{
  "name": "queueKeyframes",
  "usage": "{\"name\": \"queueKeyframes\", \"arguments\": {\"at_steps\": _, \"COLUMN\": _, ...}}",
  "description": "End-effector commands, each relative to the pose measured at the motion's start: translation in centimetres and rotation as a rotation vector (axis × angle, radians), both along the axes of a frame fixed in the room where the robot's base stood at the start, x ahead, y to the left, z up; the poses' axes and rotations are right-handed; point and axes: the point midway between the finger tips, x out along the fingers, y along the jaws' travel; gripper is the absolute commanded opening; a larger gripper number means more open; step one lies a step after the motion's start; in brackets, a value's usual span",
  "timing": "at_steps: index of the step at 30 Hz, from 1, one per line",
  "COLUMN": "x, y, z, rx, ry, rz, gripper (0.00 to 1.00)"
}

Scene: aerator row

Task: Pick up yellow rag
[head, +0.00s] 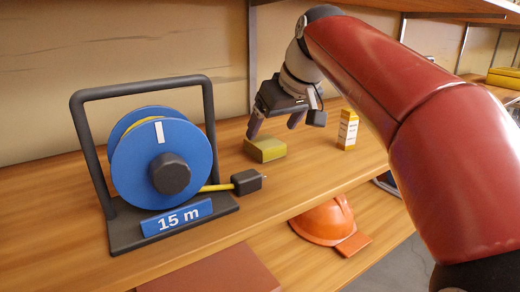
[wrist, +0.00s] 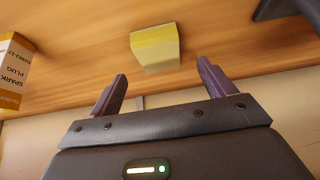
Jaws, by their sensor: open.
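The yellow rag (head: 265,150) is a small folded block lying on the wooden shelf, right of the blue cable reel. In the wrist view the rag (wrist: 155,47) lies ahead of the fingers, roughly between their lines. My gripper (head: 272,127) is above and close to the rag in the head view, with its fingers pointing down. In the wrist view my gripper (wrist: 161,85) has its two fingers wide apart with nothing between them. I cannot tell the exact gap between fingertips and rag.
A blue cable reel (head: 150,165) on a black stand with a "15 m" label stands left, its plug (head: 247,182) near the rag. A spark plug box (head: 347,130) stands right, also in the wrist view (wrist: 14,70). An orange helmet (head: 322,220) sits on the lower shelf.

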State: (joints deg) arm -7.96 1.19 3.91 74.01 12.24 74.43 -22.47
Motion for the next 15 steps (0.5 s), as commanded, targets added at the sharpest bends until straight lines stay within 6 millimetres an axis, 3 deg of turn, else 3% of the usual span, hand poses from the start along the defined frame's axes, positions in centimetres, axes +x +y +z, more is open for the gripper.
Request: {"name": "queueKeyframes", "arguments": {"at_steps": 15, "x": 3.1, "y": 2.0, "z": -5.2, "rx": 0.0, "ry": 0.001, "rz": -0.003, "gripper": 0.82}}
